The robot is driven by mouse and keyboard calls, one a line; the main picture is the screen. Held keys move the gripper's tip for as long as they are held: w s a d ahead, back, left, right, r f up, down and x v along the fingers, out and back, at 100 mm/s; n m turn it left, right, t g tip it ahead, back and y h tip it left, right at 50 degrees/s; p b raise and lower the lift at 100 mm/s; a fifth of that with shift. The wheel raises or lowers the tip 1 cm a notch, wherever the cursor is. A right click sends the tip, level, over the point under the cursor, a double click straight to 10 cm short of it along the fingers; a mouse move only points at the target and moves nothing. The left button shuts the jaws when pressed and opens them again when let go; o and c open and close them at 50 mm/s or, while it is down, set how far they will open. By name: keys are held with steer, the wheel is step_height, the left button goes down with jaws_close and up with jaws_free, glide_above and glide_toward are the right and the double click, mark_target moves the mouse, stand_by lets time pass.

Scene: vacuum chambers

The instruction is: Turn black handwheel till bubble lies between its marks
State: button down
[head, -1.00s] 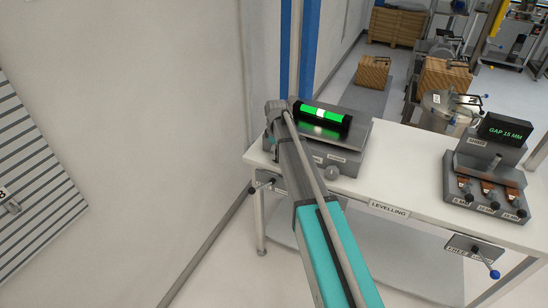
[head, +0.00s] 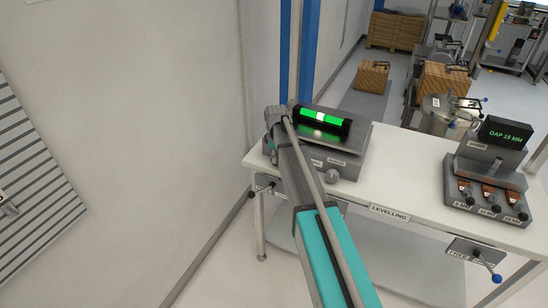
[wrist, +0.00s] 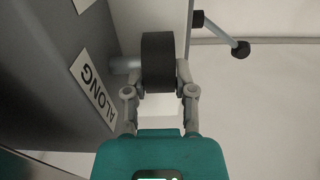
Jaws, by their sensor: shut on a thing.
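The black handwheel (wrist: 158,62) shows in the wrist view, on a short grey shaft at the side of a grey block labelled ALONG (wrist: 92,86). My gripper (wrist: 160,84) is shut on the handwheel, one finger on each side of it. In the head view my arm hides the gripper and this wheel. The level (head: 338,125) lies on the grey levelling plate, a glowing green tube with black ends. Its white bubble (head: 320,117) sits near the middle, perhaps slightly left. The marks are too small to make out.
A gap gauge stand (head: 487,175) is at the right. The wall (head: 150,120) is close on the left.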

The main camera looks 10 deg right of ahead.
steer(key=shift+w, duration=0.1)
steer(key=shift+w+a+f+g+h+b, duration=0.15)
steer(key=shift+g+h+b, duration=0.15)
steer(key=shift+h, duration=0.25)
steer(key=shift+w+f+g+h+b, duration=0.1)
steer(key=shift+g+h+b, duration=0.05)
steer(key=shift+g+h, duration=0.35)
steer(key=shift+s+r+g+h, duration=0.1)
steer(key=shift+g+h, duration=0.2)
steer(key=shift+h, duration=0.25)
steer(key=shift+c, duration=2.2)
jaws_free()
steer(key=shift+s+r, duration=0.1)
